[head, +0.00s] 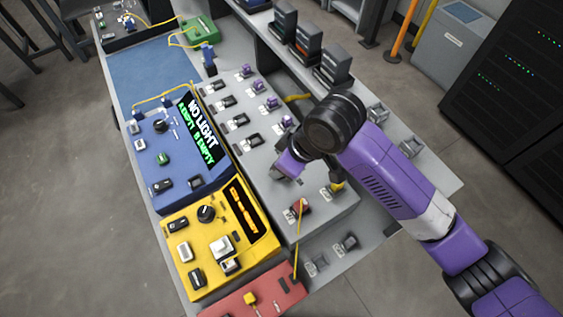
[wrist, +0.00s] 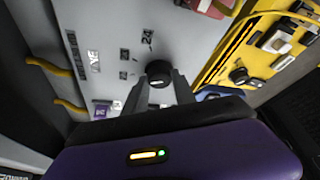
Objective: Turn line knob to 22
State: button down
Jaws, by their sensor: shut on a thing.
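The line knob (wrist: 159,71) is a dark round knob on a grey panel in the wrist view. Large lettering ending in "NE" (wrist: 95,62) stands to its left, and a "24" mark (wrist: 147,37) lies above it. Other small dark marks beside the knob are too small to read. My gripper (wrist: 163,86) has its two grey fingers on either side of the knob and is shut on it. The knob's pointer cannot be made out. In the head view my purple gripper (head: 288,165) reaches down to the grey bench unit, and it hides the knob there.
A blue unit (head: 180,172) reads "NO LIGHT, A EMPTY, B EMPTY". A yellow unit (head: 185,265) with knobs and a red box (head: 270,302) stand in front. Several modules with purple parts (head: 271,103) line the bench left of my arm. Dark boxes (head: 307,42) stand behind.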

jog(key=c, duration=1)
grip_release()
jog(key=shift+b+v, duration=0.35)
jog(key=shift+v, duration=3.55)
